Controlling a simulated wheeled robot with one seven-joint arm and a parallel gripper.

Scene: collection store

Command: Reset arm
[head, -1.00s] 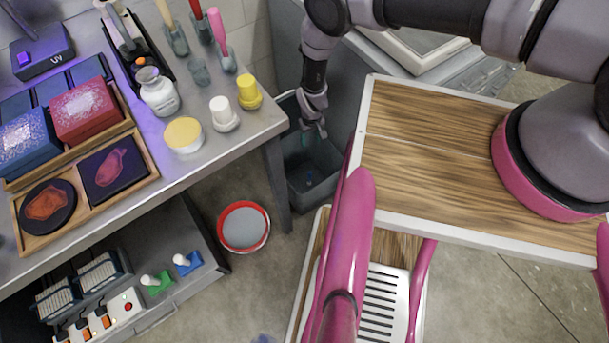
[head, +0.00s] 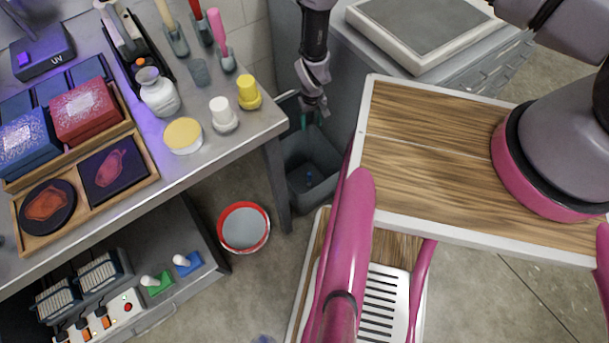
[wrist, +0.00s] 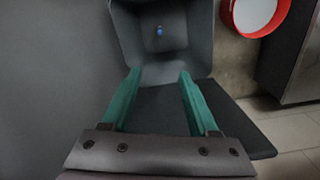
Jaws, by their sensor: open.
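My gripper (head: 309,120) hangs point-down above the back part of the dark grey bin (head: 312,185) in the head view. In the wrist view its two green fingers (wrist: 158,88) are spread apart with nothing between them. The bin also shows in the wrist view (wrist: 128,40), below and beyond the fingertips. A small blue item (wrist: 159,31) lies on the bin's floor.
The grey worktable (head: 222,150), with a white jar (head: 158,92) and several tools, stands left of the bin. A red-rimmed round container (head: 243,228) stands on the floor. A grey cabinet (head: 345,60) with a framed panel (head: 430,32) is behind.

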